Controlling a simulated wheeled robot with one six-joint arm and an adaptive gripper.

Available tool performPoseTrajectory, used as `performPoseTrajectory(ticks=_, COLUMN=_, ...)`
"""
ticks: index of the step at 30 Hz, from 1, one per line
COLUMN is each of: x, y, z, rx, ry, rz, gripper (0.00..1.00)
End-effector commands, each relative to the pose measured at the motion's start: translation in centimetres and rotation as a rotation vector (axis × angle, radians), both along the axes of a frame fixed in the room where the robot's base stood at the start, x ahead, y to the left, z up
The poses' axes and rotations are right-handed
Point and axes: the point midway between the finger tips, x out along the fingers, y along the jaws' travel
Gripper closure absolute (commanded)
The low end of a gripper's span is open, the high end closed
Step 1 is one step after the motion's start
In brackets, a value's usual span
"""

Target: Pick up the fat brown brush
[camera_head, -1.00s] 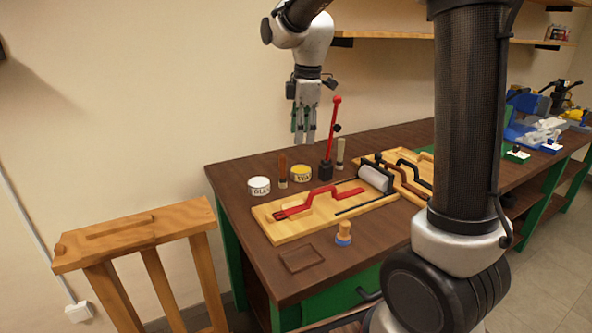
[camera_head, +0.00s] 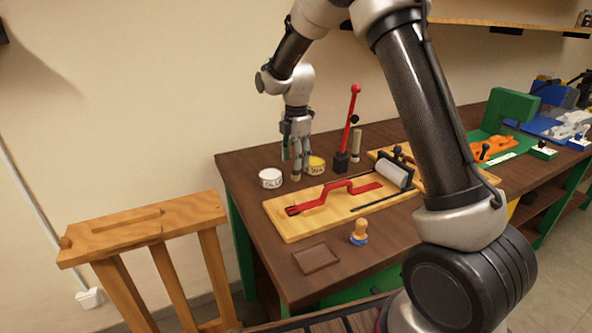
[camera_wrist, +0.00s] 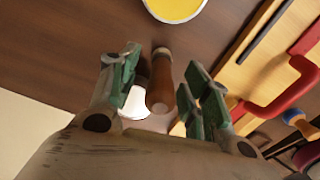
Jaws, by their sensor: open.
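The fat brown brush (camera_wrist: 161,82) stands upright on the workbench, its brown handle end toward the wrist camera. My gripper (camera_wrist: 162,78) is open, with green-padded fingers on either side of the brush handle; I see no clear contact. In the head view my gripper (camera_head: 296,167) points down between the white can and the yellow can, and its fingers mostly hide the brush. A thinner, paler brush (camera_head: 357,146) stands farther right, behind the red lever.
The white can (camera_head: 270,179) and yellow can (camera_head: 317,165) stand close on either side of my gripper. A red lever (camera_head: 351,121) rises to the right. A wooden board with a red clamp (camera_head: 337,193) lies in front. A round-handled tool (camera_head: 359,232) stands nearer the front.

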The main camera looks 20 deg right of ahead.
Motion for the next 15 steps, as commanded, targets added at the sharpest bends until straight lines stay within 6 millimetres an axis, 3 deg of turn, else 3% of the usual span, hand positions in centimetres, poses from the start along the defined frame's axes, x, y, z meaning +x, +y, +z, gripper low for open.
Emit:
performPoseTrajectory(ticks=7, x=0.00, y=-0.01, z=-0.22, rx=0.000, ry=0.000, rz=0.000, gripper=0.52)
performPoseTrajectory(ticks=15, x=0.00, y=-0.01, z=-0.20, rx=0.000, ry=0.000, rz=-0.001, gripper=1.00)
